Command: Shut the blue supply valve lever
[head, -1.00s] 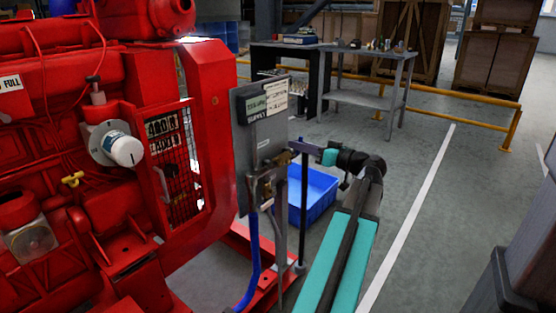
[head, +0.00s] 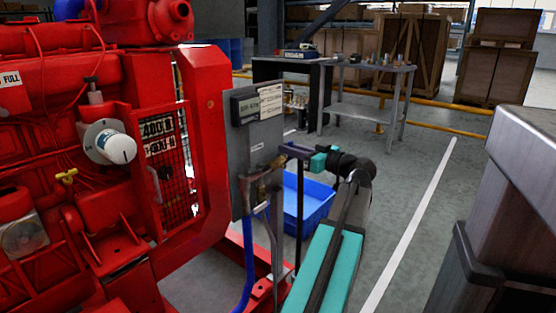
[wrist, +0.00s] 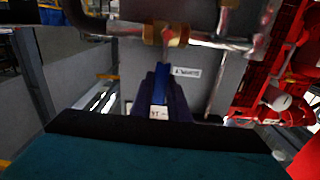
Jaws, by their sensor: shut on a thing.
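The grey panel (head: 263,140) stands beside the red engine in the head view, with brass valve fittings (head: 262,180) low on its front. In the wrist view the brass valve body (wrist: 168,35) sits on a metal pipe at the top middle. The blue lever (wrist: 161,84) runs from it toward my camera. My gripper (wrist: 162,92) is shut on the blue lever, its dark fingers on both sides of it. In the head view my gripper (head: 288,150) reaches the panel from the right; the lever is too small to make out there.
The red engine (head: 60,180) fills the left. A blue hose (head: 247,265) drops below the valve, and a blue crate (head: 308,205) lies behind. A grey block (head: 490,220) stands close at right. A table (head: 375,68) and a yellow rail (head: 440,128) are farther back.

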